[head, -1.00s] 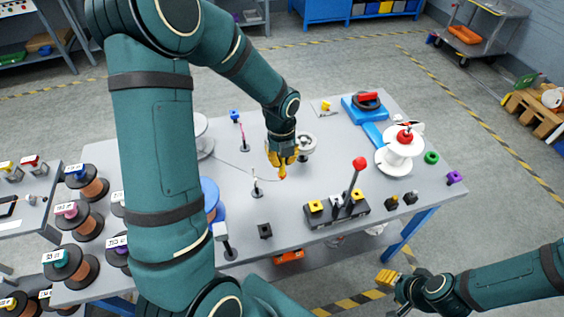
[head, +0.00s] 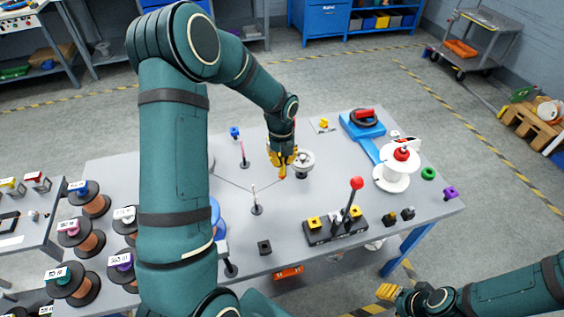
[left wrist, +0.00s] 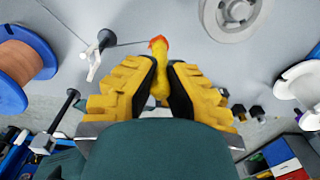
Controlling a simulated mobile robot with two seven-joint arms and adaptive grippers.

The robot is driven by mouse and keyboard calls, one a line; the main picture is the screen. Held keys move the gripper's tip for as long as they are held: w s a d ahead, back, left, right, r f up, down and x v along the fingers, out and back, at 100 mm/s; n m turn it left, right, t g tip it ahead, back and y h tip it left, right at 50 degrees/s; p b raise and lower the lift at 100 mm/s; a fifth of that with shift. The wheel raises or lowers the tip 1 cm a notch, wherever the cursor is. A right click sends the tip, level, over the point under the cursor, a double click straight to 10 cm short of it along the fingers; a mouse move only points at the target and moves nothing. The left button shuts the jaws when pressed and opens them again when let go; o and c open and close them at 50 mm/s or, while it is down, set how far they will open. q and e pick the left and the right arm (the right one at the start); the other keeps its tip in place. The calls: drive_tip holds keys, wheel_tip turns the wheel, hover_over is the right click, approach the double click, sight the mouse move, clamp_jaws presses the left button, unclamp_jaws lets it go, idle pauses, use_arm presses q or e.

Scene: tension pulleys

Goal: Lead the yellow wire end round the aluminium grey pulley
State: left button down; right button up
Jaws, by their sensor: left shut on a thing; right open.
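The aluminium grey pulley (head: 304,163) stands on the table and shows at the top of the left wrist view (left wrist: 231,14). My left gripper (head: 282,166) is just left of it in the head view, with its fingers shut on the yellow wire end (left wrist: 160,84). The wire end has an orange-red tip pointing away from the palm, below and left of the pulley in the wrist view. A thin grey wire (head: 234,185) runs from the left past a small post (head: 256,203) to the gripper. My right gripper (head: 388,292) is open and empty, off the table's front right.
A blue spool (left wrist: 22,65) is left in the wrist view, partly hidden by my arm in the head view. A block with a red-knobbed lever (head: 356,184) stands in front right of the pulley. A white spool (head: 397,174) stands farther right.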

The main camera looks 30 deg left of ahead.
use_arm(q)
drive_tip(key=shift+w+a+p, duration=0.25)
drive_tip(key=shift+w+a, duration=0.25)
drive_tip(key=shift+w, duration=0.35)
drive_tip(key=shift+w+a+p, duration=0.2)
drive_tip(key=shift+w+a, duration=0.35)
drive_tip(key=shift+w, duration=0.3)
drive_tip(key=shift+w+a+p, duration=0.25)
drive_tip(key=shift+w+a, duration=0.25)
drive_tip(key=shift+w, duration=0.35)
drive_tip(key=shift+w+a, duration=0.1)
